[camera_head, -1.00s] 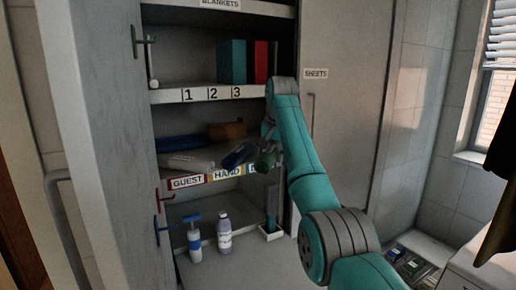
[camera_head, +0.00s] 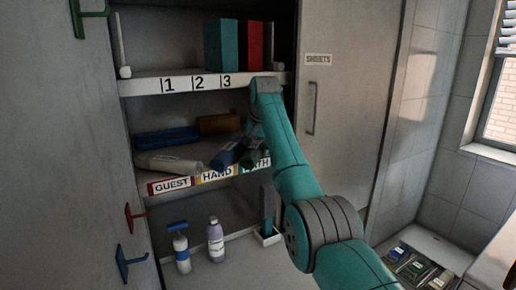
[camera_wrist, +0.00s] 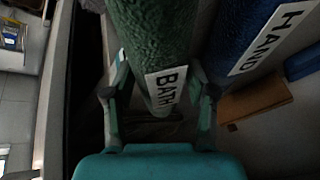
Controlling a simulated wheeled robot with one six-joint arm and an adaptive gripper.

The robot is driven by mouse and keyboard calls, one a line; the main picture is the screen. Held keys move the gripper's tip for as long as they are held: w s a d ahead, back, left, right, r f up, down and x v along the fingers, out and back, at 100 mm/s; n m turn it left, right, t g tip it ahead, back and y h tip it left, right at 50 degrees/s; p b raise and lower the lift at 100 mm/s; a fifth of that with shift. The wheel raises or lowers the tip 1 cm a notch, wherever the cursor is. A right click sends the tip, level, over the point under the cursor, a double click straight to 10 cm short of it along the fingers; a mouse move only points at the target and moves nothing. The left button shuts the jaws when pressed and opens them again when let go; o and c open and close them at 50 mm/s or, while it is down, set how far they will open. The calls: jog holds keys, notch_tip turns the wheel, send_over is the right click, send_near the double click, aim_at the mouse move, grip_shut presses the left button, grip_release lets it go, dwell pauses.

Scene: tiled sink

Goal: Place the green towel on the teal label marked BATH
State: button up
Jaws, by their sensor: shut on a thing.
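The rolled green towel (camera_wrist: 155,30) fills the top middle of the wrist view, with a white BATH tag on its near end. My gripper (camera_wrist: 160,78) is shut on it, one finger on each side. In the head view the towel (camera_head: 252,160) shows dark green at the shelf's right part, beside a blue towel (camera_head: 229,154). The teal BATH label (camera_head: 262,164) is on the shelf's front edge just below, partly hidden by the towel and arm. Whether the towel rests on the shelf cannot be told.
The blue HAND towel (camera_wrist: 235,35) lies close on the right in the wrist view, near a brown box (camera_wrist: 252,103). A pale towel (camera_head: 168,163) lies above the GUEST label (camera_head: 171,185). Bottles (camera_head: 215,240) stand below. The upper shelf (camera_head: 190,84) is overhead.

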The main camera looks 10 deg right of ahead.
jog(key=o, duration=1.2)
jog(key=v, duration=1.2)
jog(key=shift+r, duration=0.1)
